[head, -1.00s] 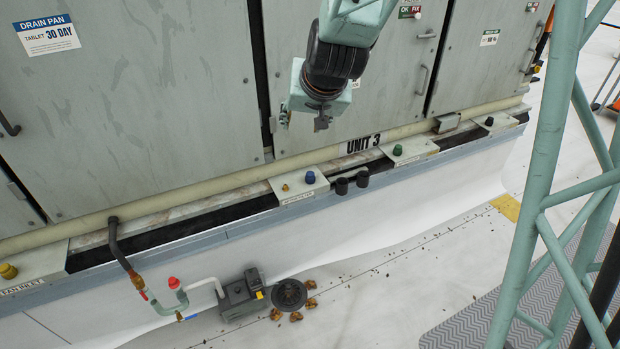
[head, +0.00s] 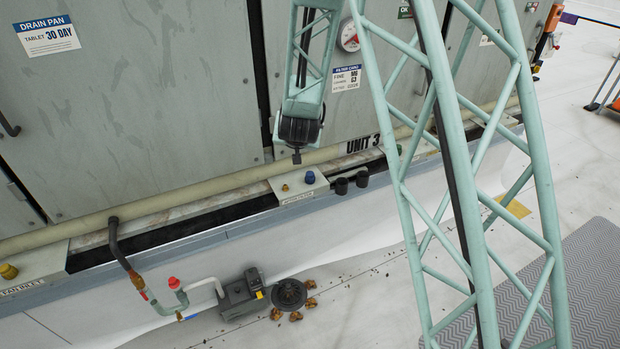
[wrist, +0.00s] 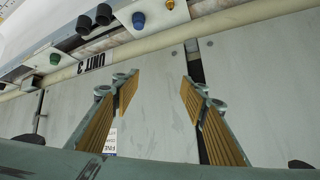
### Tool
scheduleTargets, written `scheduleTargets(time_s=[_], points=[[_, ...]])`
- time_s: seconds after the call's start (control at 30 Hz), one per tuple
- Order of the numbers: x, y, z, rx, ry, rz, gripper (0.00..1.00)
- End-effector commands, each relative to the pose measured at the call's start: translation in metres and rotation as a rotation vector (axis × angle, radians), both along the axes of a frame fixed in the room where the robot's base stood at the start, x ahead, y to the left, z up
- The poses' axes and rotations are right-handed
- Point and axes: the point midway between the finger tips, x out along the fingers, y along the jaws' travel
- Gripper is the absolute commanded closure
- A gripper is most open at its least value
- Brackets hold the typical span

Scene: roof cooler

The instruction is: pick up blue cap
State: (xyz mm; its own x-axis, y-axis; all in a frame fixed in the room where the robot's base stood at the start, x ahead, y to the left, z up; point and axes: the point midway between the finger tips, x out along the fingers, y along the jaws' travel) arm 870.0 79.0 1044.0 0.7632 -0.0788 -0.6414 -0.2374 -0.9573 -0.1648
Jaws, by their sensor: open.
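The blue cap (head: 310,177) sits upright on a pale ledge plate (head: 290,198) along the front of the cooler, right of a small brass fitting. In the wrist view the blue cap (wrist: 139,21) is near the top edge, beyond the fingertips. My gripper (head: 297,158) hangs just above and slightly left of the cap in the head view, apart from it. In the wrist view my gripper (wrist: 158,82) is open, its two ribbed tan finger pads wide apart with nothing between them.
Two black caps (head: 351,183) stand right of the plate. A brass fitting (head: 285,187) is close to the blue cap. A cream pipe (head: 200,193) and the cabinet doors (head: 140,110) rise behind. The floor below holds a black pump (head: 242,292) and a round black disc (head: 289,294).

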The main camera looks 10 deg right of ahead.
Motion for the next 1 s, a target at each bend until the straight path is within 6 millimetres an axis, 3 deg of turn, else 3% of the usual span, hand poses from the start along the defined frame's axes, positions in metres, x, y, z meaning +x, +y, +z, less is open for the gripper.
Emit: scheduleTargets(time_s=[0.5, 1.0], points=[[0.037, -0.007, -0.088, -0.063, -0.079, -0.067, 0.6], [0.048, -0.019, -0.171, -0.147, -0.16, -0.12, 0.6]])
